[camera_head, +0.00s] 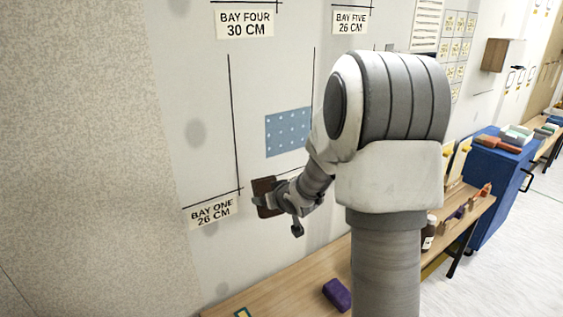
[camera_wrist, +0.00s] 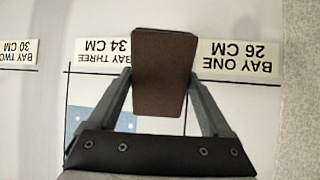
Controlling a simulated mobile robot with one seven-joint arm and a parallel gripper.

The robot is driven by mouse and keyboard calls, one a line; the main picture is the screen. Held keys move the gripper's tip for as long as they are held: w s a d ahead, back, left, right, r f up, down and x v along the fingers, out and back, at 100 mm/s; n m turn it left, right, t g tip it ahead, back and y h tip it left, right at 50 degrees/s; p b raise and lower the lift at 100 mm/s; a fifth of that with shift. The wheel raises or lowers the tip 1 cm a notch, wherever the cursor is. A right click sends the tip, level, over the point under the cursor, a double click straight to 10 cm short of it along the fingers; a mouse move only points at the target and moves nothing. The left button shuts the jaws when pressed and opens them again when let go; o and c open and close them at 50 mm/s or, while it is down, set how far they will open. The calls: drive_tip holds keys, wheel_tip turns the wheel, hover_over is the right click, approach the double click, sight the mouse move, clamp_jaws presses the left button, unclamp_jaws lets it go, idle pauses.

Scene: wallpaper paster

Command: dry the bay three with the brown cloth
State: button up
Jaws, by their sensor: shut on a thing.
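My gripper (camera_head: 268,203) is shut on the brown cloth (camera_head: 263,188), a dark brown flat block, close to the wall. In the wrist view, my gripper's two fingers (camera_wrist: 160,80) press the brown cloth (camera_wrist: 158,72) from both sides. Whether the cloth touches the wall I cannot tell. The bay three label (camera_wrist: 103,58), reading 34 CM, appears upside down in the wrist view, partly covered by the cloth. In the head view my arm hides that label. A blue dotted wallpaper piece (camera_head: 288,131) is on the wall above the cloth; it also shows in the wrist view (camera_wrist: 88,124).
The bay one label (camera_head: 213,211) is left of my gripper, with the bay four label (camera_head: 245,23) and bay five label (camera_head: 350,21) higher up. A wooden bench (camera_head: 285,283) below holds a purple block (camera_head: 337,294) and bottles. A blue cabinet (camera_head: 495,185) stands at right.

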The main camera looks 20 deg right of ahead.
sight(276, 177)
drive_tip(key=r+t, duration=0.1)
drive_tip(key=r, duration=0.1)
drive_tip(key=d+r+t+y, duration=0.1)
drive_tip(key=d+r+n+t+b, duration=0.1)
drive_tip(key=r, duration=0.1)
drive_tip(key=shift+w+d+r+t, duration=0.1)
drive_tip(key=shift+w+r+t, duration=0.2)
drive_tip(key=shift+t, duration=0.1)
wheel_tip(276, 177, up, 6)
drive_tip(key=s+n+t+y, duration=0.1)
drive_tip(key=s+t+y, duration=0.1)
drive_tip(key=shift+d+r+b, duration=0.25)
drive_tip(key=shift+d+b, duration=0.1)
drive_tip(key=shift+f, duration=0.1)
drive_tip(key=shift+w+a+b, duration=0.15)
drive_tip(key=shift+w+a, duration=0.05)
drive_tip(key=shift+w, duration=0.9)
drive_tip(key=shift+w+a+b, duration=0.1)
drive_tip(key=shift+w+a, duration=0.1)
drive_tip(key=shift+w, duration=0.85)
drive_tip(key=shift+w+a+b, duration=0.15)
drive_tip(key=shift+w+a, duration=0.05)
drive_tip(key=shift+w, duration=0.9)
drive_tip(key=shift+w+a, duration=0.25)
drive_tip(key=shift+w, duration=0.95)
drive_tip(key=shift+w+d, duration=0.2)
drive_tip(key=shift+d, duration=0.8)
drive_tip(key=shift+w+d, duration=0.2)
drive_tip(key=shift+d, duration=0.75)
drive_tip(key=shift+d, duration=0.15)
